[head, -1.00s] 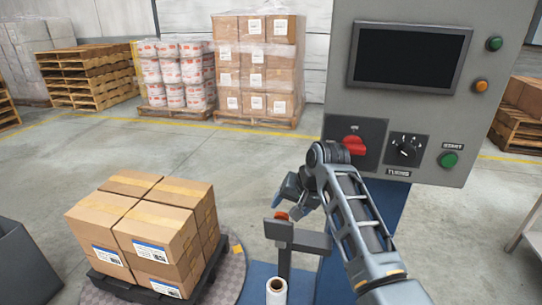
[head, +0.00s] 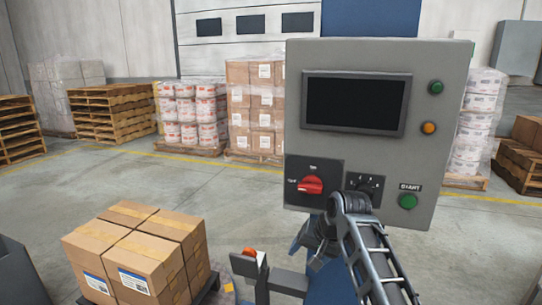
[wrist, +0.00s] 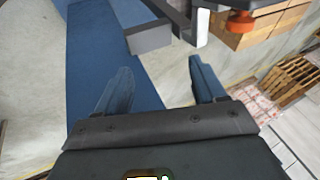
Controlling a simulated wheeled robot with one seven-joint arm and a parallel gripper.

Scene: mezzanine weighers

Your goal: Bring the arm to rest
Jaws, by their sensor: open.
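My arm reaches up from the lower right in the head view, in front of the grey control panel (head: 300,130). My gripper (head: 318,262) is just below the panel, beside its blue post, and partly hidden by my arm. In the wrist view my gripper (wrist: 160,88) shows two separated blue-grey fingers with nothing between them. A grey bracket (head: 285,281) with an orange-red button (head: 249,252) stands to the left of my gripper.
The panel carries a dark screen (head: 356,103), a red rotary switch (head: 311,185), a black dial (head: 366,186) and a green start button (head: 407,202). Stacked cartons (head: 140,255) stand at lower left. Open floor (head: 110,180) lies behind them, before pallets of goods.

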